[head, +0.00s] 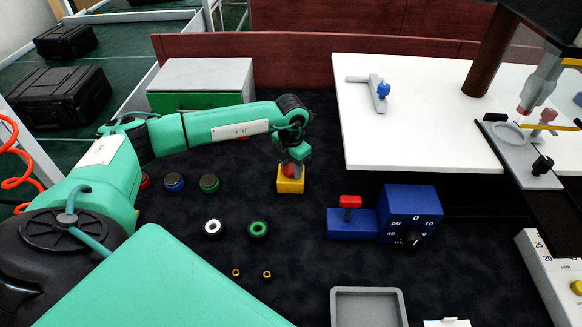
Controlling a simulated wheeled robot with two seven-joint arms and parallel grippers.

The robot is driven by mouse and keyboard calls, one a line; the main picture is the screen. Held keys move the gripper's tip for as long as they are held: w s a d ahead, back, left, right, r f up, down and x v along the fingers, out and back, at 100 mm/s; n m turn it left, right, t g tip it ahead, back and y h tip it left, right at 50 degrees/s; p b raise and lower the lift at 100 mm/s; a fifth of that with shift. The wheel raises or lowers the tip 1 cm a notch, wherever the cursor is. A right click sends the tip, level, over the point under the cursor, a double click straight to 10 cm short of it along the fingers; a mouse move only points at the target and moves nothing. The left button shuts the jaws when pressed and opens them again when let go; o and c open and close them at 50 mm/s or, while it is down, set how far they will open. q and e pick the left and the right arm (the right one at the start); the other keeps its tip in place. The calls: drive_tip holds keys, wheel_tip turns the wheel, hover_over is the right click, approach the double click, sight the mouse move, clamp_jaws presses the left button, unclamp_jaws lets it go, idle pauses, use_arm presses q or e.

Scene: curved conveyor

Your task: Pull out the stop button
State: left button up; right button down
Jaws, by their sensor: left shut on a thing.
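The stop button is a red knob (289,170) on a yellow box (290,185), standing on the dark mat in the middle of the head view. My left arm reaches in from the left, and its gripper (291,165) points down onto the red knob. The left gripper is shut on the knob, and its fingers partly cover it. The yellow box rests on the mat. My right gripper is not in view.
A blue box with a red switch (350,201) and a blue dial box (410,210) stand to the right. Several round buttons, including a green one (209,183), lie left of the yellow box. A grey tray (403,310) is at the front. A white table (425,140) is at the back right.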

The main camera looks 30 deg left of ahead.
sight(291, 168)
use_arm(q)
drive_tip(key=shift+s+a+f, duration=0.1)
drive_tip(key=shift+s+f, duration=0.1)
drive_tip(key=shift+w+r, duration=0.15)
drive_tip(key=shift+r, duration=0.4)
drive_tip(key=o, duration=1.8)
drive_tip(key=shift+c, duration=0.2)
drive_tip(key=shift+r+p, duration=0.1)
drive_tip(key=shift+p, duration=0.2)
drive_tip(key=shift+r, duration=0.1)
drive_tip(key=shift+r+p, duration=2)
drive_tip(key=shift+r, duration=1.4)
